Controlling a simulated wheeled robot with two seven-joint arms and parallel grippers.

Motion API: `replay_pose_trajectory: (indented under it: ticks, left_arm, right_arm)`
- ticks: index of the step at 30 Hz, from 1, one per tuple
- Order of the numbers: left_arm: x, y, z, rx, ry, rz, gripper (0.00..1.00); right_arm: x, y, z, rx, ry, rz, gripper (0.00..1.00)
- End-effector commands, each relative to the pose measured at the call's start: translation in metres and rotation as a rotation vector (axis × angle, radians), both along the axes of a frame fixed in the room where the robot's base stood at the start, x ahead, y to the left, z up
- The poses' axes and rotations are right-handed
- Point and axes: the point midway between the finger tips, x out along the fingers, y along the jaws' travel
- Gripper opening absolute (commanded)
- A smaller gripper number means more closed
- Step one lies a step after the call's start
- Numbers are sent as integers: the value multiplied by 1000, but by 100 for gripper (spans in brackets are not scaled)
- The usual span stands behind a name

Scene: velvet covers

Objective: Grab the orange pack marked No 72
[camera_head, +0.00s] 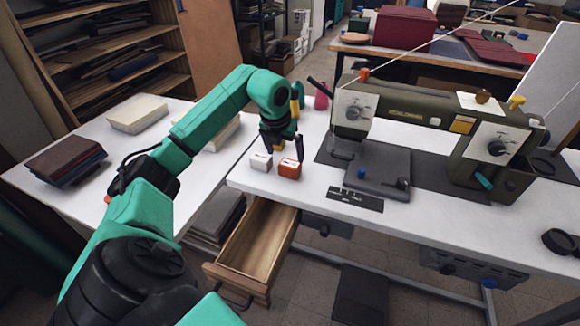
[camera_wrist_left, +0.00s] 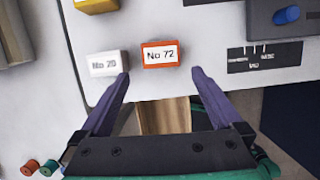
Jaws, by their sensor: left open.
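The orange pack marked No 72 (camera_head: 290,168) lies on the white table near its front edge, with a white label on top. In the left wrist view the orange pack (camera_wrist_left: 161,55) shows ahead of and between the fingertips. A white pack marked No 70 or similar (camera_wrist_left: 105,64) lies just left of it, and also shows in the head view (camera_head: 261,162). My left gripper (camera_head: 283,156) is open and empty, above and close to the packs. In the wrist view its two purple fingers (camera_wrist_left: 160,82) are spread apart. My right gripper is not in view.
A sewing machine (camera_head: 420,116) stands right of the packs, with a black ruler-like plate (camera_head: 355,199) in front. An open wooden drawer (camera_head: 252,245) juts out below the table edge. Dark folded covers (camera_head: 64,160) lie on the left table.

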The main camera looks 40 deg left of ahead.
Motion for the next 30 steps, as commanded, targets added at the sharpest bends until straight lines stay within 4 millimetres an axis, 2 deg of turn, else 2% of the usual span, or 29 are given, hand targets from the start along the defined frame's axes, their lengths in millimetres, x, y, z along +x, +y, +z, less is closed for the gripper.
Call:
replay_pose_trajectory:
  ticks: [3,7,12,15,20,21,26,30]
  left_arm:
    - [5,1,-18,-3,1,1,100]
    - [11,1,-33,-4,2,0,100]
    - [22,3,-64,-4,1,1,100]
    - [24,3,-72,-1,0,0,100]
    - [24,4,-72,0,-1,0,100]
    - [24,4,-72,0,-1,0,85]
    - [24,4,-71,0,-1,0,24]
    - [24,4,-71,-1,-1,0,22]
  right_arm:
    - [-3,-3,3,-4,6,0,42]
    - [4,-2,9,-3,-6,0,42]
    - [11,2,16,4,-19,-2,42]
    - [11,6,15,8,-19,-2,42]
    - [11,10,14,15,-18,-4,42]
    - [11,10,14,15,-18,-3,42]
    - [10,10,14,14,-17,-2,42]
    - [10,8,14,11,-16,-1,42]
